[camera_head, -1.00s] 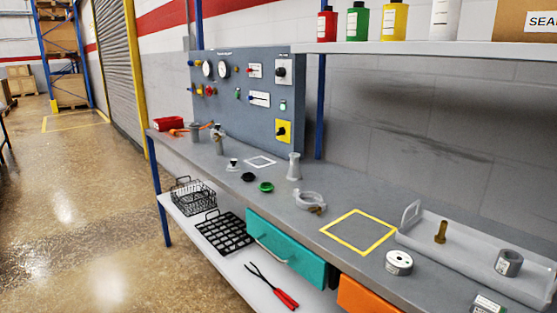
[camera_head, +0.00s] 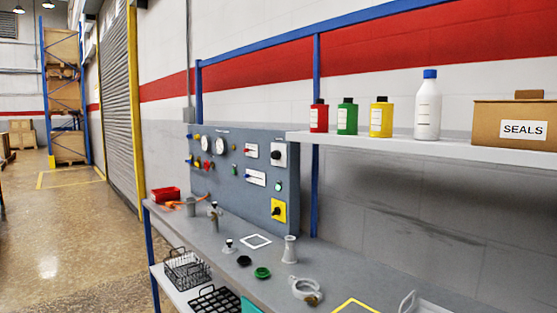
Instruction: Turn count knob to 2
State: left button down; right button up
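A grey control panel (camera_head: 236,190) stands upright at the back of the bench, left of the middle. A black knob on a white plate (camera_head: 279,155) sits at its upper right. Another black knob on a yellow plate (camera_head: 278,211) sits below it at the lower right. The panel also has two round gauges, several small coloured knobs, and white plates with red and blue levers. The labels are too small to read, so I cannot tell which is the count knob or where it points. Neither of my grippers is in view.
The grey bench (camera_head: 325,265) carries a red tray (camera_head: 166,194), metal fittings, a green disc (camera_head: 262,273) and a clamp ring (camera_head: 306,288). A shelf (camera_head: 400,147) above holds bottles and a SEALS box (camera_head: 514,124). Open floor (camera_head: 85,240) lies to the left.

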aim_at(276, 155)
jog(key=i+j, duration=0.5)
jog(key=j, duration=0.15)
jog(key=i+j, duration=0.5)
jog(key=j, duration=0.15)
